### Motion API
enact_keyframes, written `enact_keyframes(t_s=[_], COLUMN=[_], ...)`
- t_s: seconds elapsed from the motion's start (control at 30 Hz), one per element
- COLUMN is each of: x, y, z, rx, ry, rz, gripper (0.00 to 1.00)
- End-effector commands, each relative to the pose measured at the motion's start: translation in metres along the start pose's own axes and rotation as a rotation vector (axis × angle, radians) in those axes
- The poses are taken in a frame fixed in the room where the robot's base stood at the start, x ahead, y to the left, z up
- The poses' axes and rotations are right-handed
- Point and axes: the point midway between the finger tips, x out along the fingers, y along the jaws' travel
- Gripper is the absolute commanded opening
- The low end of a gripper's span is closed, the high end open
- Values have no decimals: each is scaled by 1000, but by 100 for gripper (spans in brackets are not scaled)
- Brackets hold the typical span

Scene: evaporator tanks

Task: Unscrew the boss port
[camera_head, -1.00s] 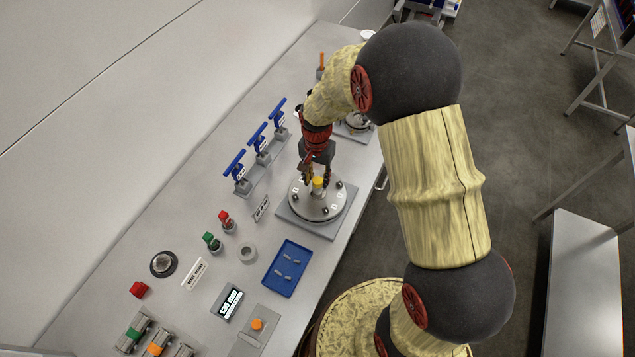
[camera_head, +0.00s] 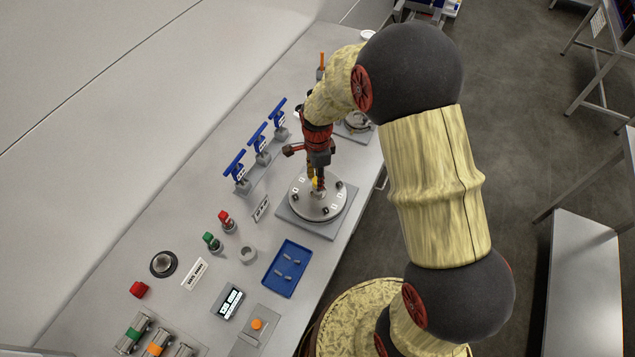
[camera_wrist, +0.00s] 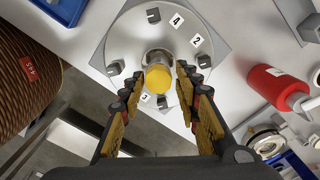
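The boss port has a yellow cap (camera_wrist: 158,78) on a short metal stem at the middle of a round grey flange plate (camera_wrist: 130,40). In the head view the plate (camera_head: 328,208) sits on a square grey base on the bench, and the yellow cap is mostly hidden behind a finger. My gripper (camera_wrist: 158,72) points down over the plate with one finger on each side of the cap. It is open, with gaps between the fingers and the cap. In the head view my gripper (camera_head: 318,182) is just over the plate's middle.
Clamps and number labels ring the plate. A red cylinder (camera_wrist: 278,88) stands to the right in the wrist view. In the head view, blue-handled valves (camera_head: 258,140) stand behind to the left, and a blue tray (camera_head: 287,268) lies in front.

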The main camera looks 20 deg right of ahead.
Motion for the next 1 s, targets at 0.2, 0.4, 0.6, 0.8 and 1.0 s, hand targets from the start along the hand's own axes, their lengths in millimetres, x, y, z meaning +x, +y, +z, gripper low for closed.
enact_keyframes(t_s=[0.2, 0.4, 0.6, 0.8, 1.0], x=[0, 0, 0, 0, 0], y=[0, 0, 0, 0, 0], z=[0, -1, -1, -1, -1], rx=[123, 367, 471, 470, 469], ry=[0, 0, 0, 0, 0], rz=[0, 0, 0, 0, -1], gripper=[32, 32, 32, 31, 19])
